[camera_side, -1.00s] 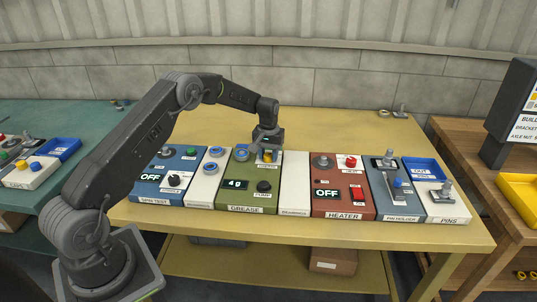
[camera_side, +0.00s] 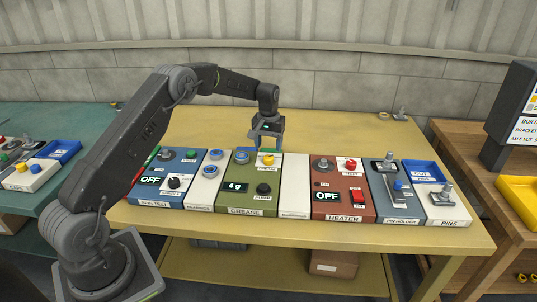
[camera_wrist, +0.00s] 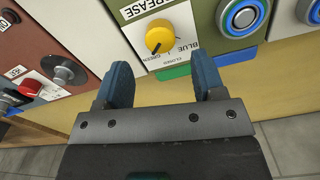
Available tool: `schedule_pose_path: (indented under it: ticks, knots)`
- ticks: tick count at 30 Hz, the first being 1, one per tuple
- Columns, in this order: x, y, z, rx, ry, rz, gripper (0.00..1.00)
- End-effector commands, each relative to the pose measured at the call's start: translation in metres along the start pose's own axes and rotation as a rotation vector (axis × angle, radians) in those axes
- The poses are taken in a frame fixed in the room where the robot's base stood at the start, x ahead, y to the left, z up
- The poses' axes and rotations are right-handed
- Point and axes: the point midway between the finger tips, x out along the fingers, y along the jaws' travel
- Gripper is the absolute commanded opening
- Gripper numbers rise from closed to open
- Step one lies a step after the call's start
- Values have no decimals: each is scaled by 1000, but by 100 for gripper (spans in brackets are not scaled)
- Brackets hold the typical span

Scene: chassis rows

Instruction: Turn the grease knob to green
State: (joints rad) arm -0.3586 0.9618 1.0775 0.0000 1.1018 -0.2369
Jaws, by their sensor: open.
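The yellow grease knob (camera_side: 265,159) sits at the top right of the green GREASE panel (camera_side: 243,202). In the wrist view the yellow knob (camera_wrist: 160,37) shows whole, and its dark pointer mark points toward the GREEN label, with BLUE beside it and CLOSED below. My gripper (camera_side: 266,143) is open and empty, raised just behind and above the knob. In the wrist view my gripper (camera_wrist: 163,80) has its two blue fingers apart, clear of the knob.
A blue-ringed part (camera_side: 241,157) sits left of the knob on the same panel, above the 4 g display (camera_side: 236,187). The black pump knob (camera_side: 264,188) is in front. The red HEATER panel (camera_side: 342,205) stands to the right.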

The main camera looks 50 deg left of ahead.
Motion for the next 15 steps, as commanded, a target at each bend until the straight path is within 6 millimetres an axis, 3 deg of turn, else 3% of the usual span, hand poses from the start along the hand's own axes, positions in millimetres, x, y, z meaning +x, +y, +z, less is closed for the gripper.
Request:
schedule_pose_path:
  ticks: [1,6,15]
  knots:
    - [-14,0,-1,0,5,1,63]
    - [-50,0,-1,0,3,1,63]
    - [-82,0,0,1,0,0,63]
